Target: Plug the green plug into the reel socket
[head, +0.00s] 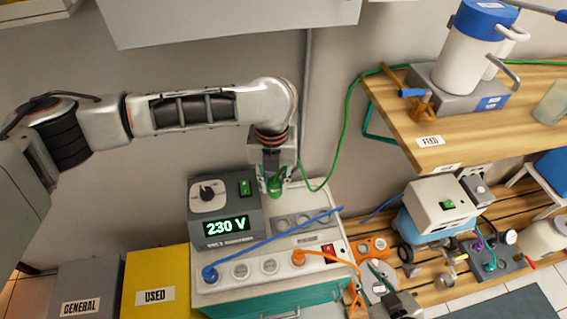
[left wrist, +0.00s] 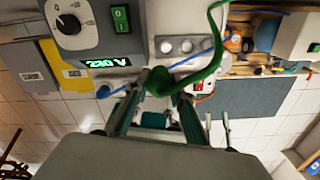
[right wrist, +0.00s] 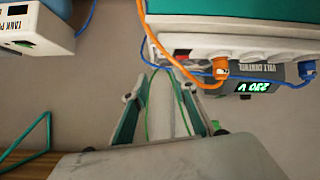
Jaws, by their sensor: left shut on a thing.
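My left gripper (head: 274,190) is shut on the green plug (head: 275,183), held above the back of the white socket unit, just right of the 230 V box. In the left wrist view the green plug (left wrist: 160,82) shows between the fingers, its thick green cable curving up and right. The orange part (head: 374,247), which looks like the reel, sits low on the right, apart from the plug; its socket openings are too small to tell. My right gripper (head: 368,286) is beside the reel, partly cut off; in the right wrist view its fingers (right wrist: 165,112) are apart and empty.
The white socket unit (head: 233,291) carries a blue plug (head: 209,273) and an orange plug (head: 298,257), with cables crossing to the right. The 230 V box (head: 226,208) stands behind it. The green cable (head: 349,110) runs up to the wooden shelf (head: 425,128).

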